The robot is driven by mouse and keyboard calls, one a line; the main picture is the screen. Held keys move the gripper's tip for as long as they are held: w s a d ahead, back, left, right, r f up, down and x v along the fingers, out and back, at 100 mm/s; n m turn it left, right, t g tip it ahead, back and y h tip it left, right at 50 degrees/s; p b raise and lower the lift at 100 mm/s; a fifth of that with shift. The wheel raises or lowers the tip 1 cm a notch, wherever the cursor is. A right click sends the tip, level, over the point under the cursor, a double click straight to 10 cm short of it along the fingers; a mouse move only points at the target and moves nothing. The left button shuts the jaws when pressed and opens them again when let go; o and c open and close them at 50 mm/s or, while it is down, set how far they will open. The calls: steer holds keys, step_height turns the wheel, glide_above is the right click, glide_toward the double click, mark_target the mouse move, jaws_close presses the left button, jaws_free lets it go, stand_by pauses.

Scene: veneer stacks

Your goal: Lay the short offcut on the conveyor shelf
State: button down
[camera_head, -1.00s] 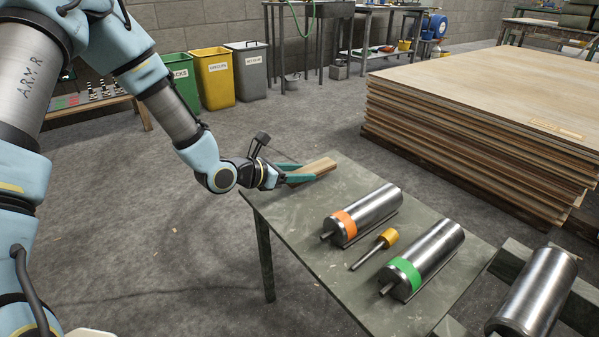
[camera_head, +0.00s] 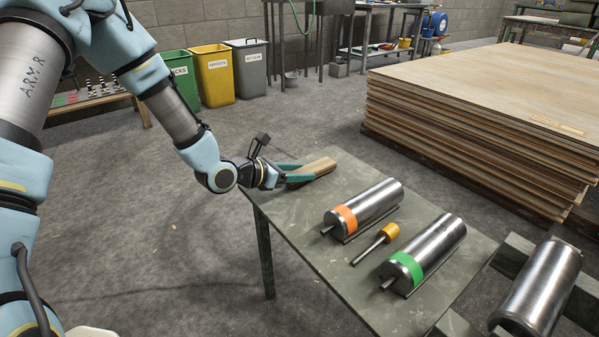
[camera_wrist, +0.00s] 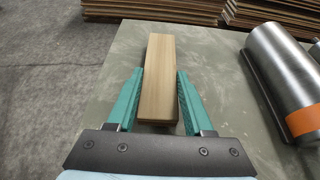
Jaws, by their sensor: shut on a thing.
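The short offcut (camera_head: 314,170) is a small light-brown wooden block at the far left end of a grey-green table (camera_head: 325,253). My gripper (camera_head: 300,174) is shut on it, one teal finger along each long side. In the wrist view the offcut (camera_wrist: 158,80) lies lengthwise between the fingers (camera_wrist: 159,90), its far end reaching beyond the fingertips. I cannot tell whether it touches the tabletop or is just above it. No surface is clearly recognisable as the conveyor shelf.
On the table lie a roller with an orange band (camera_head: 370,207), a yellow-headed tool (camera_head: 389,232) and a roller with a green band (camera_head: 430,252). A large veneer stack (camera_head: 470,130) stands behind right. Bins (camera_head: 213,75) stand at the back left.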

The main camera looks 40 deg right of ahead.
steer(key=shift+c, duration=1)
jaws_free()
steer(key=p+v, duration=0.1)
steer(key=v, duration=0.9)
steer(key=shift+a+r, duration=0.1)
steer(key=shift+a, duration=0.3)
steer(key=shift+a+r, duration=0.1)
steer(key=s+a+r+m+g+y, duration=0.1)
steer(key=a+m+y, duration=0.4)
steer(key=a, duration=0.4)
steer(key=s+a+r+m+g+y, duration=0.1)
steer(key=a+m+g+y, duration=0.1)
steer(key=a+m, duration=0.65)
steer(key=w+a+r+m+t+y, duration=0.2)
steer(key=w+a+r+t+y, duration=0.1)
steer(key=a, duration=0.7)
steer(key=w+a+r+m+t+y, duration=0.2)
steer(key=a+m+y, duration=0.1)
steer(key=a, duration=0.8)
step_height(320, 180, up, 27)
steer(key=p, duration=2.6)
steer(key=shift+w+f+p, duration=0.25)
steer(key=shift+p, duration=0.05)
